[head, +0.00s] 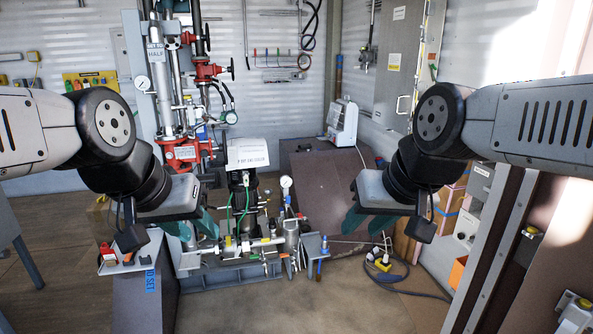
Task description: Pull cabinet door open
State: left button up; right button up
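A grey wall cabinet (397,60) with white and yellow labels hangs at the back right. Its door looks closed, and a light handle (403,105) shows near its lower part. My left gripper (196,232) is in front of the valve rig, its teal fingers pointing down and apart, with nothing seen between them. My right gripper (366,224) is to the right of the rig, below and nearer than the cabinet, with its teal fingers apart and empty. Neither gripper touches the cabinet.
A valve rig (183,153) with red fittings and gauges fills the centre left. A dark box (318,175) with a white device (342,122) stands behind. Shelving with a brown upright (500,235) borders the right. A cable (415,290) lies on the floor; the front floor is clear.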

aim_at(399, 53)
jog(key=i, duration=0.55)
jog(key=i+j+z, duration=0.15)
jog(key=i, duration=0.4)
jog(key=i+l+z, duration=0.1)
jog(key=i+z, duration=0.3)
jog(key=i, duration=0.5)
jog(key=i+l+u, duration=0.2)
jog(key=i+l, duration=0.15)
jog(key=i+l+u, duration=0.4)
jog(key=i+l, duration=0.15)
jog(key=l, duration=0.3)
jog(key=i+l+u, duration=0.15)
jog(key=l, duration=0.3)
jog(key=i, duration=0.1)
